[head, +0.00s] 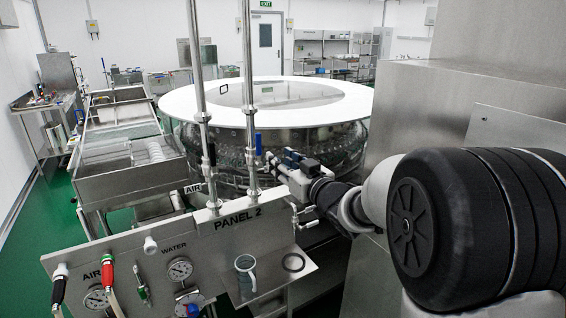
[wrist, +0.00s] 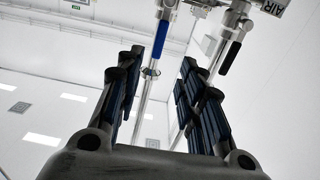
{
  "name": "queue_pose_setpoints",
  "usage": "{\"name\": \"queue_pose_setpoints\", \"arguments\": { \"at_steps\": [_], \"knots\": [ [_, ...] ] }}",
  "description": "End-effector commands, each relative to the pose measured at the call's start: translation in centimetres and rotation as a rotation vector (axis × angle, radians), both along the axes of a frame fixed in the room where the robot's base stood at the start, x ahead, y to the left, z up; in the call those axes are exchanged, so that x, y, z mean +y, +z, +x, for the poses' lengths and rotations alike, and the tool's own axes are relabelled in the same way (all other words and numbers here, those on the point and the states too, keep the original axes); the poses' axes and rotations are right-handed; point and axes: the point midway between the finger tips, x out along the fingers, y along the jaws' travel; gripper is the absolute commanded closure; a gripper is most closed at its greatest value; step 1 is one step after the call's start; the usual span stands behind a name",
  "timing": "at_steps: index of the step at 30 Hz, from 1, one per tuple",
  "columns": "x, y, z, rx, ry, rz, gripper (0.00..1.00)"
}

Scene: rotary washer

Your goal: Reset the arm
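My arm (head: 378,195) reaches in from the right in the head view. My gripper (head: 268,160) is at its far end, close to the right-hand vertical pipe (head: 247,60) with the blue valve handle (head: 258,140). In the wrist view, my gripper (wrist: 160,62) has its two dark padded fingers apart, with nothing between them. The blue handle (wrist: 161,38) and its pipe show beyond the gap, and a black handle (wrist: 229,57) shows to the right. I cannot tell whether the fingers touch the pipe.
The rotary washer's white rim (head: 190,103) lies behind. A steel cabinet (head: 440,95) bounds the right. Green floor shows at left.

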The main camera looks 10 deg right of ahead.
Motion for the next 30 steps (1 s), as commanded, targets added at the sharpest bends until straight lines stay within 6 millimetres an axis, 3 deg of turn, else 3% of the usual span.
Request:
{"name": "queue_pose_setpoints", "arguments": {
  "at_steps": [8, 11, 13, 17, 20, 24, 27, 30],
  "knots": [
    [-0.5, 0.7, -0.8, 0.029, -0.052, -0.024, 0.65],
    [-1.5, 1.2, -2.8, 0.101, -0.146, -0.063, 0.65],
    [-2.5, 1.2, -5.2, 0.18, -0.227, -0.095, 0.65],
    [-3.8, -0.1, -11.7, 0.368, -0.355, -0.134, 0.65],
    [-4.0, -2.1, -17.8, 0.533, -0.412, -0.151, 0.65],
    [-2.8, -5.8, -27.3, 0.778, -0.423, -0.16, 0.65],
    [-1.4, -8.2, -33.3, 0.929, -0.389, -0.162, 0.65],
    [-0.1, -10.0, -37.9, 1.042, -0.346, -0.164, 0.65]
  ]
}}
